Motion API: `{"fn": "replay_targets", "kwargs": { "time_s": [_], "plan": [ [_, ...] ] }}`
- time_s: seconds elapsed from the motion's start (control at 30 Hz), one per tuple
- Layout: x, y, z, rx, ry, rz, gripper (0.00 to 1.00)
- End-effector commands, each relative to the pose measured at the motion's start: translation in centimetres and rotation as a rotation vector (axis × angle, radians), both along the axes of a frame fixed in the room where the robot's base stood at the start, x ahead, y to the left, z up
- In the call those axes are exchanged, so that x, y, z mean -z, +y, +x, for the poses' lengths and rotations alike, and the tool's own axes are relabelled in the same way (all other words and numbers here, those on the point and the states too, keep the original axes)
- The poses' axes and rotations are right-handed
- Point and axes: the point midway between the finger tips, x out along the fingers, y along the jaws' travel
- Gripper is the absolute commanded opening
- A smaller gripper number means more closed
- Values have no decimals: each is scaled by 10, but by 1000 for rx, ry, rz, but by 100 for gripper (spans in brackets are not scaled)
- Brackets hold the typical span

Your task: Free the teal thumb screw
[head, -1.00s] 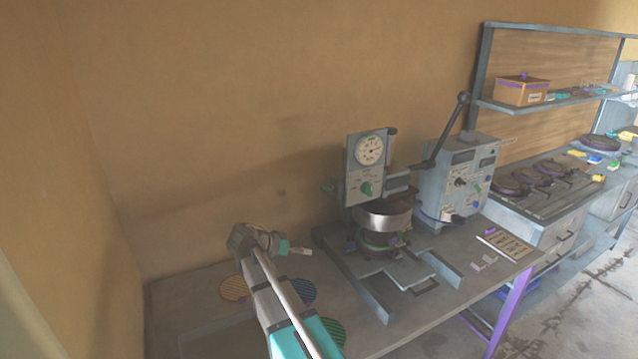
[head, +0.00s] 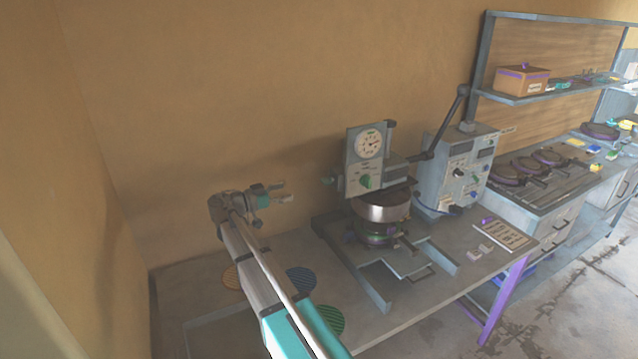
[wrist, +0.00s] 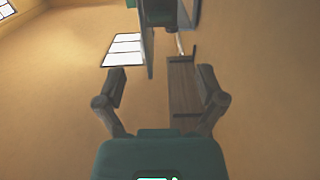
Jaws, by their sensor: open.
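The plate press stands on the bench in the head view. A round metal drum (head: 381,208) sits below the head. My gripper (head: 283,193) is open and empty, left of the press and apart from it, pointing toward it. The wrist view shows the spread fingers (wrist: 162,86) with nothing between them.
A grey control box (head: 457,175) with a raised lever (head: 448,118) stands right of the press. Striped discs, orange, blue (head: 301,279) and green (head: 324,320), lie on the bench beneath my arm. Free air separates my gripper and the press.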

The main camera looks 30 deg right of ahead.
Motion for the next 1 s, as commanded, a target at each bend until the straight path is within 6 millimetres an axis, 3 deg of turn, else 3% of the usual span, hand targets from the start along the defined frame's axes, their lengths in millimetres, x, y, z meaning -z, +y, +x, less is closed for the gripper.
{"fn": "replay_targets", "kwargs": {
  "time_s": [0.37, 1.0],
  "plan": [
    [0, -24, 0, 1, 1, 1, 89],
    [0, -116, 4, 1, 2, 1, 89]
  ]
}}
